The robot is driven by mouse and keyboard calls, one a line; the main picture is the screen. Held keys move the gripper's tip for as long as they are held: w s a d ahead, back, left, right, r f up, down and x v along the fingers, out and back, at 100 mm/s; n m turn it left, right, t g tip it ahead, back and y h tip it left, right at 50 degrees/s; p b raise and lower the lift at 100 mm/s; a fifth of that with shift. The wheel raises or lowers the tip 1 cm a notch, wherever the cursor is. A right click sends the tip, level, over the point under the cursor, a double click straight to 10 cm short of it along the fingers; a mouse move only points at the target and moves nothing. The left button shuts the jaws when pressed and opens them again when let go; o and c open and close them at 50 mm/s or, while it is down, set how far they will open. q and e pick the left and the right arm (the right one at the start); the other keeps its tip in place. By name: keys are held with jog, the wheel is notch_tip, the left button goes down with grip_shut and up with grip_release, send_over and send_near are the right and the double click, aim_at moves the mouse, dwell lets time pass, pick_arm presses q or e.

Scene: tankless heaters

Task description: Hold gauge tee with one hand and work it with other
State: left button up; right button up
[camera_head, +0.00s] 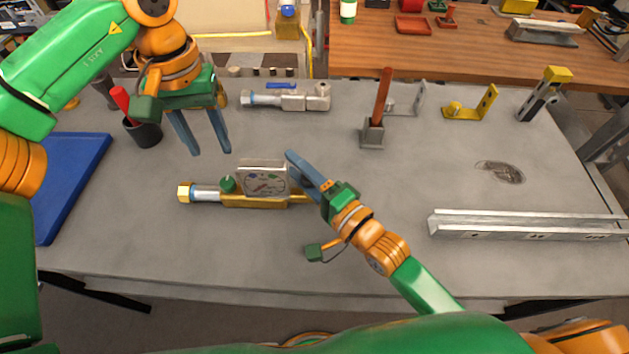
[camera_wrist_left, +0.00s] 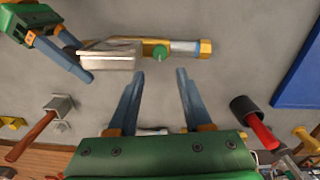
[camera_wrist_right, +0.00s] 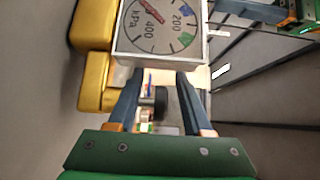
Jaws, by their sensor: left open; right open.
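The gauge tee (camera_head: 260,201) lies on the grey bench, with a yellow body, a square pressure gauge (camera_head: 263,179), a green knob (camera_head: 228,184) and a silver pipe ending in a brass nut at its left. My right gripper (camera_head: 301,170) is open at the tee's right end, close by the gauge. In the right wrist view the dial (camera_wrist_right: 158,26) and yellow body (camera_wrist_right: 92,95) sit just beyond the fingertips; contact cannot be told. My left gripper (camera_head: 210,150) is open and empty above the bench, behind the tee. In the left wrist view the green knob (camera_wrist_left: 160,52) lies ahead of its fingers.
A dark cup (camera_head: 145,133) with a red-handled tool and a blue mat (camera_head: 70,180) are at left. A silver valve fitting (camera_head: 290,101) lies behind. A brown-handled tool stands in a grey holder (camera_head: 372,134). Metal rails (camera_head: 525,226) lie at right. The front bench is clear.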

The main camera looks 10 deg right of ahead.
jog(key=shift+w+a, duration=0.35)
jog(key=shift+w, duration=0.05)
jog(key=shift+d, duration=0.1)
grip_shut()
dwell(1.0)
pick_arm(q)
jog(key=shift+o, duration=1.4)
